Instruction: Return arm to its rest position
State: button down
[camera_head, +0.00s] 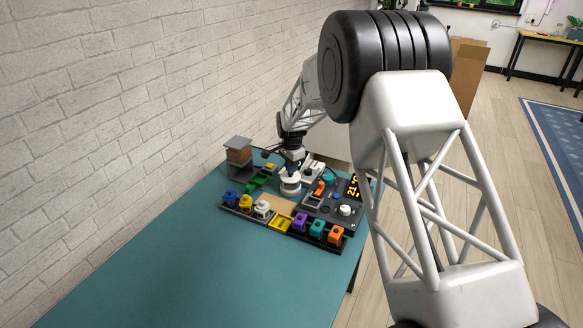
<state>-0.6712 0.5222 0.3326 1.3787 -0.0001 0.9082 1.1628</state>
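My arm fills the right of the view, with a white lattice link and a large black joint. Its far part reaches over the back of the teal table (210,270) and points down. My gripper (291,172) is at the low end of it, small and far off, among the equipment at the table's back. It is just above or beside a white round part (290,187); I cannot tell whether they touch. The fingers are too small to make out, so neither their opening nor anything between them shows.
A row of coloured blocks in dark holders (300,222) runs before the gripper. A dark panel with a lit display (353,188) stands right of it, a brown block on a grey stand (239,154) left. A white brick wall (130,90) borders the table. The table's front is clear.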

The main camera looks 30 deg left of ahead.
jog(key=shift+r, duration=0.15)
jog(key=shift+r, duration=3.35)
